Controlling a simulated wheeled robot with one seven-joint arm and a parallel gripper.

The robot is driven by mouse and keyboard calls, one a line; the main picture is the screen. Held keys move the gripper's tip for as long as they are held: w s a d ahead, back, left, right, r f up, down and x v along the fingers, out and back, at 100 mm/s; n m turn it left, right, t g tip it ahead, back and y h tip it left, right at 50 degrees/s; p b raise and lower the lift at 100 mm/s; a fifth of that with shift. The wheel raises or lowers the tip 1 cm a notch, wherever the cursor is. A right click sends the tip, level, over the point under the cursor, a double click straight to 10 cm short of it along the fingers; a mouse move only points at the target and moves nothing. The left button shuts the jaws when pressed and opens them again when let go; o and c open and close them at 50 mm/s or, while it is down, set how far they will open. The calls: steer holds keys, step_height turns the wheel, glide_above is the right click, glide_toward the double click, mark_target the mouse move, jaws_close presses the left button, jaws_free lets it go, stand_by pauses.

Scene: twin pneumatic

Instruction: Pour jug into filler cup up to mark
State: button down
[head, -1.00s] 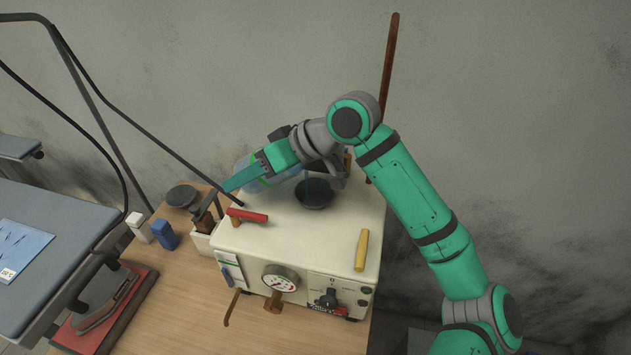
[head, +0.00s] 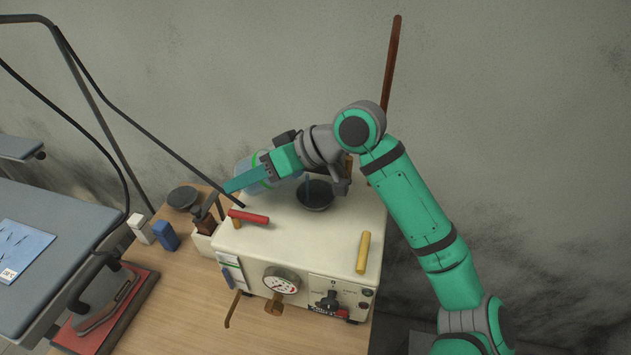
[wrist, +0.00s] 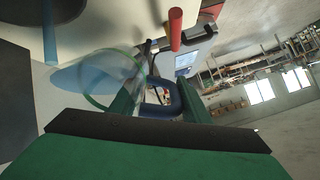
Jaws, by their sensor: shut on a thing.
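The jug is clear with a green-tinted rim and a blue handle; in the head view the jug (head: 246,172) is partly hidden behind my gripper. In the wrist view the jug (wrist: 100,82) lies tilted, with blue liquid inside. My gripper (wrist: 160,105) is shut on the jug's blue handle. The filler cup (head: 316,196) is a dark round bowl on top of the cream machine. A narrow blue stream (head: 307,184) stands over the cup; in the wrist view the stream (wrist: 48,35) meets the dark cup (wrist: 52,8). The mark and liquid level cannot be made out.
The cream machine (head: 290,245) carries a red handle (head: 249,216), a yellow handle (head: 363,252) and a front gauge. A dark brown rod (head: 391,65) rises behind it. A padded blue-grey board (head: 60,235) and an iron (head: 105,305) are at left.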

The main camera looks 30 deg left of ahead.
steer(key=shift+y+b, duration=0.3)
steer(key=shift+b, duration=0.05)
stand_by(0.8)
steer(key=shift+s, duration=0.1)
steer(key=shift+t+h, duration=0.3)
steer(key=shift+h, duration=0.7)
